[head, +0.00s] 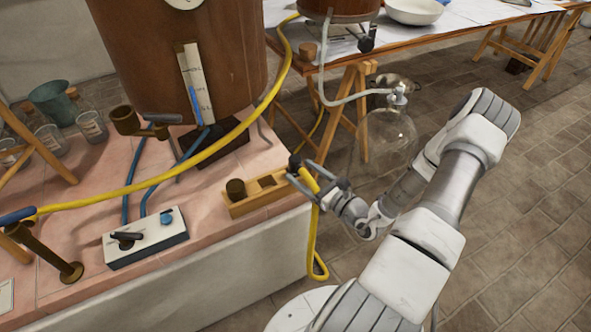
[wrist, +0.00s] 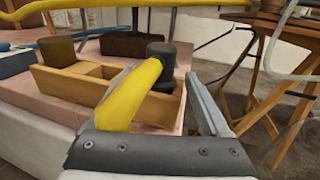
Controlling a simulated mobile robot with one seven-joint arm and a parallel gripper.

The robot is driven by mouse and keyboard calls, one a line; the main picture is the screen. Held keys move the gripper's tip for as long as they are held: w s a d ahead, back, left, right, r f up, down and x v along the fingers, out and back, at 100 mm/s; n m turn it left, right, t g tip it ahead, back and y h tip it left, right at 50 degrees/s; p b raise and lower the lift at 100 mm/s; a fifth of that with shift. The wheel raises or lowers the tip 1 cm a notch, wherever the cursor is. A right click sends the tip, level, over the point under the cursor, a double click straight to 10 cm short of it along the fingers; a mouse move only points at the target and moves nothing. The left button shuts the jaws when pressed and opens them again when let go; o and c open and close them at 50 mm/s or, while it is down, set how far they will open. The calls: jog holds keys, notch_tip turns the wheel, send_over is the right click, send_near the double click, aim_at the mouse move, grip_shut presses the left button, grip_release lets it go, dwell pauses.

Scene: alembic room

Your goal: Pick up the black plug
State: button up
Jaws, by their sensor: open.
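The black plug (head: 295,163) stands upright at the right end of a wooden rack (head: 252,203), near the bench corner. A yellow hose (wrist: 138,92) runs close along the left finger in the wrist view and partly hides the rack. I cannot tell whether finger and hose touch.
A brown plug (head: 236,188) sits at the rack's left end. A white switch box (head: 146,240) lies left on the pink bench, below a large brown vessel (head: 180,50). The hose (head: 318,262) hangs over the bench edge. A glass flask (head: 388,135) stands behind my arm.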

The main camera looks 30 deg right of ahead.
jog(key=b+x, duration=0.1)
jog(key=x, duration=0.5)
jog(key=shift+w+a, duration=0.1)
jog(key=shift+w, duration=0.2)
jog(key=shift+c, duration=0.3)
grip_shut()
